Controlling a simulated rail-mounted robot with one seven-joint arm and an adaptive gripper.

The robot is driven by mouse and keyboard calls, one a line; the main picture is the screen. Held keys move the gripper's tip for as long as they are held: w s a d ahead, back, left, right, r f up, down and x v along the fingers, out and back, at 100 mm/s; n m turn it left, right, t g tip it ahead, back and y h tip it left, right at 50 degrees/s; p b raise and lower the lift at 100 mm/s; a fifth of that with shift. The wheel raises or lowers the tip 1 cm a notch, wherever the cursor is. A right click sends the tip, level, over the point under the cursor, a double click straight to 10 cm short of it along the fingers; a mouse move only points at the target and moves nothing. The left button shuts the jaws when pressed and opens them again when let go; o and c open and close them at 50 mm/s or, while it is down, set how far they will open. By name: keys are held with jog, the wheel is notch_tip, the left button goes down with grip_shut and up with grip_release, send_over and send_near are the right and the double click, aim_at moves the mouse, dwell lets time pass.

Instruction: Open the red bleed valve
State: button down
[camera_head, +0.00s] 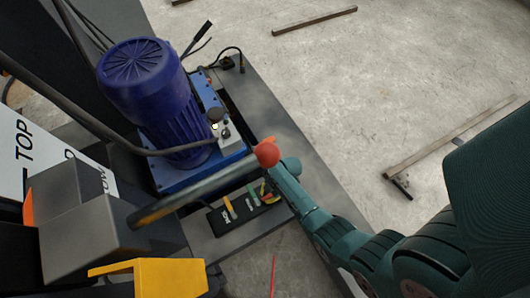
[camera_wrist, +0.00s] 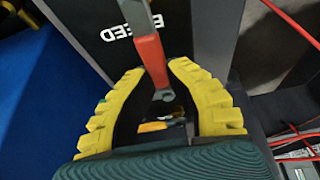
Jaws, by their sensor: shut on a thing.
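The red bleed valve handle (camera_wrist: 151,60) shows in the wrist view as a flat red lever. It stands in front of a dark panel (camera_wrist: 120,25) with partly covered white lettering that seems to read BLEED. My gripper (camera_wrist: 155,72) has its two yellow ridged fingers on either side of the handle and is shut on it.
A blue motor (camera_head: 150,95) stands on a blue tank at left. A metal pipe (camera_head: 190,190) runs close to my gripper. Red cables (camera_wrist: 293,22) run at right in the wrist view.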

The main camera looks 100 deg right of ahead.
jog(key=shift+s+a+f, duration=0.1)
jog(key=shift+a+f, duration=0.1)
jog(key=shift+a, duration=0.05)
jog(key=c, duration=1)
grip_release()
jog(key=shift+d+r, duration=0.1)
jog(key=shift+d, duration=0.05)
jog(key=shift+d+r, duration=0.1)
jog(key=shift+r, duration=0.25)
jog(key=v, duration=1.1)
jog(key=shift+r, duration=0.2)
